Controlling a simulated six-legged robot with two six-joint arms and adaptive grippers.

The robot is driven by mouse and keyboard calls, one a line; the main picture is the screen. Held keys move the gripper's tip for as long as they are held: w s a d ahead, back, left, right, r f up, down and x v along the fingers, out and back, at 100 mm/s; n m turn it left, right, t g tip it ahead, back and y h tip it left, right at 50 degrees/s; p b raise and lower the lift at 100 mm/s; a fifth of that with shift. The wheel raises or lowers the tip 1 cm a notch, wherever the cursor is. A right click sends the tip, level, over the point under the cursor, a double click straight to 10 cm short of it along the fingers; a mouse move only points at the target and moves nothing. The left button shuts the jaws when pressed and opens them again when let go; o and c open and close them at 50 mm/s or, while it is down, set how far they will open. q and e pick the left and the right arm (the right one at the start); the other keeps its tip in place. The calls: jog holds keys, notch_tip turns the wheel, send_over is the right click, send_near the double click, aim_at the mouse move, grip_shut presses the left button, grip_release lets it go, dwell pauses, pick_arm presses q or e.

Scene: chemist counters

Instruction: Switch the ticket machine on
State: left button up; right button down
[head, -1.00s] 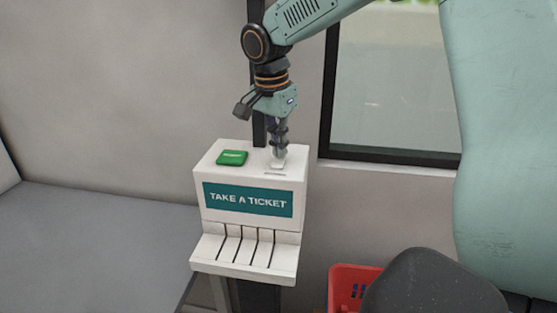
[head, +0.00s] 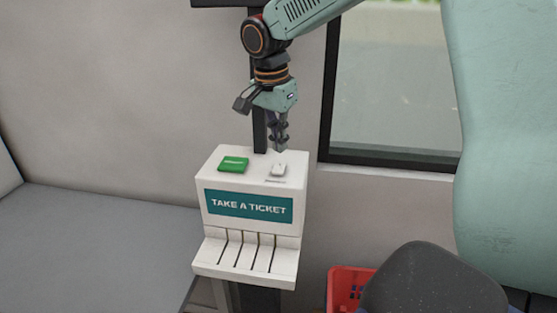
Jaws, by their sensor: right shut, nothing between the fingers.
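The white ticket machine (head: 288,203) stands in the middle of the head view, with a teal "TAKE A TICKET" sign (head: 249,205) on its front. On its top are a green button (head: 233,164) at the left and a small white rocker switch (head: 278,170) at the right. My right gripper (head: 279,148) points down just above and behind the switch. Its fingers are shut with nothing between them, and a small gap seems to show between the tips and the switch. My left gripper is not in view.
A grey counter or bench (head: 90,245) lies to the left of the machine. A window (head: 390,90) is behind at the right. A red basket (head: 345,285) and a dark grey rounded chair back (head: 430,285) stand at the lower right. A dark post (head: 258,130) rises behind the machine.

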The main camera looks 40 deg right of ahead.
aim_at(279, 165)
notch_tip(279, 165, up, 4)
jog(key=p, duration=0.2)
jog(key=shift+f+p, duration=0.2)
jog(key=shift+p, duration=0.1)
dwell(0.5)
